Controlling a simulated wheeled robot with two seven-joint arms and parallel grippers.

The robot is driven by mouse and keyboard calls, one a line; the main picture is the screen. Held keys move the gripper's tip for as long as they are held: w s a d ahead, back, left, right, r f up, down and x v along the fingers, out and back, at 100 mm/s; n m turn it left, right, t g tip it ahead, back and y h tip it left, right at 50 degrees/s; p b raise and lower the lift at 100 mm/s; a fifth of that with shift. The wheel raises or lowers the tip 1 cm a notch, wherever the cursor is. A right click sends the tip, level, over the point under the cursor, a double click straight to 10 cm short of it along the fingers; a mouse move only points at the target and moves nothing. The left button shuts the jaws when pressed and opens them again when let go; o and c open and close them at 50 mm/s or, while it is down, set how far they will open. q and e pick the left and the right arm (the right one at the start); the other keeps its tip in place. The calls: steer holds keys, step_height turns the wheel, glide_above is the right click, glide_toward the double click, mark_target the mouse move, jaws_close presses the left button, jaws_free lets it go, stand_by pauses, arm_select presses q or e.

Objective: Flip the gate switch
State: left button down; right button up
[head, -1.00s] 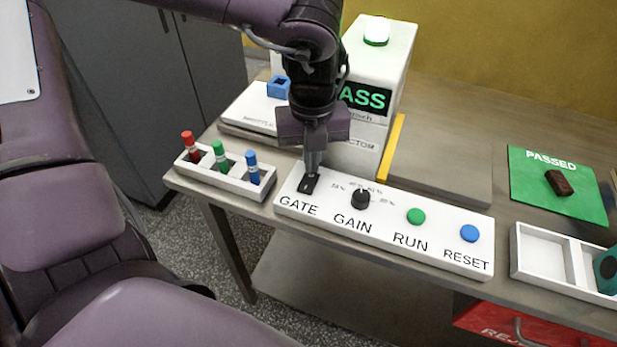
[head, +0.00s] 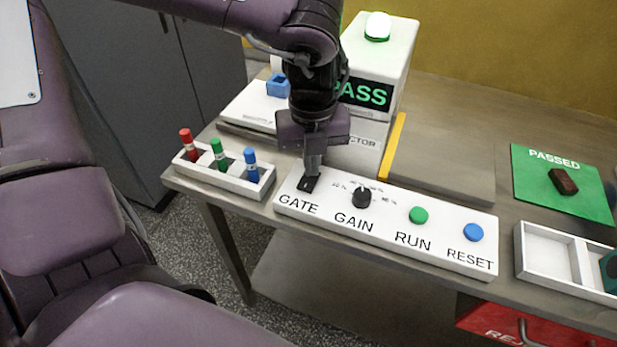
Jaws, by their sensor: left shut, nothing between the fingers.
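The gate switch (head: 307,184) is a small black rocker at the left end of the white control panel (head: 400,252), above the word GATE. My left gripper (head: 312,170) points down with its fingers shut and empty. Its tips are at the far edge of the switch and hide part of it; I cannot tell whether they touch it. Which way the rocker is tipped is too small to tell. My right gripper is not in view.
The panel also has a black GAIN knob (head: 361,196), a green RUN button (head: 418,215) and a blue RESET button (head: 473,232). A marker tray (head: 233,186) stands to the left. A detector (head: 385,60) showing PASS stands behind. A green PASSED mat (head: 590,203) lies right.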

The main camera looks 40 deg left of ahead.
arm_select(q)
steer(key=shift+r+p, duration=2.35)
steer(key=shift+r, duration=1.1)
